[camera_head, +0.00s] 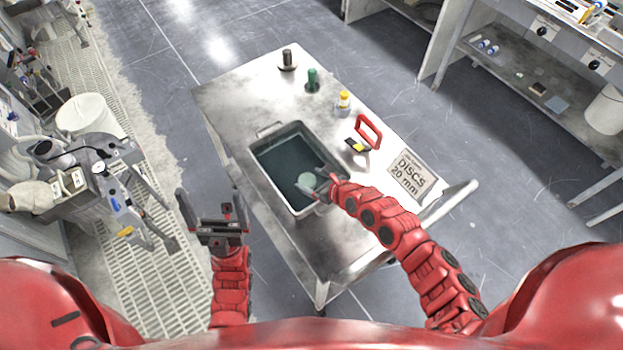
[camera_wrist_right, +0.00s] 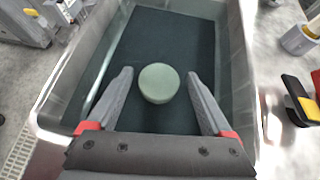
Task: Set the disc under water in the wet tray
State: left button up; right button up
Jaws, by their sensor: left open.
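The disc (camera_wrist_right: 159,83) is pale green and round, inside the wet tray (camera_wrist_right: 228,60). In the head view the disc (camera_head: 306,181) shows near the tray's near right end, partly covered by my right gripper (camera_head: 320,184). The tray (camera_head: 262,165) is a grey rectangular tub with dark, watery contents, standing on a metal cart. In the right wrist view my right gripper (camera_wrist_right: 158,75) is open, one finger on each side of the disc with a gap to both. I cannot tell how deep the disc lies. My left gripper (camera_head: 211,205) is open and empty, left of the cart.
The metal cart top (camera_head: 232,92) also holds a dark bottle (camera_head: 288,60), a green bottle (camera_head: 312,79), a yellow-capped bottle (camera_head: 344,100), a red-handled tool (camera_head: 368,131) and a sign reading "DISCS 20 mm" (camera_head: 411,174). A machine (camera_head: 90,170) stands at the left, shelving at the right.

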jog(key=shift+o, duration=0.6)
jog(key=shift+r+p, duration=0.3)
jog(key=shift+w+d+r+p, duration=0.1)
jog(key=shift+r+p, duration=0.45)
jog(key=shift+r, duration=0.05)
jog(key=b+v, duration=0.1)
jog(key=v, duration=1)
jog(key=shift+s+d+b, duration=0.25)
jog(key=shift+s+b, duration=0.05)
jog(key=shift+s, duration=0.1)
jog(key=shift+r, duration=0.1)
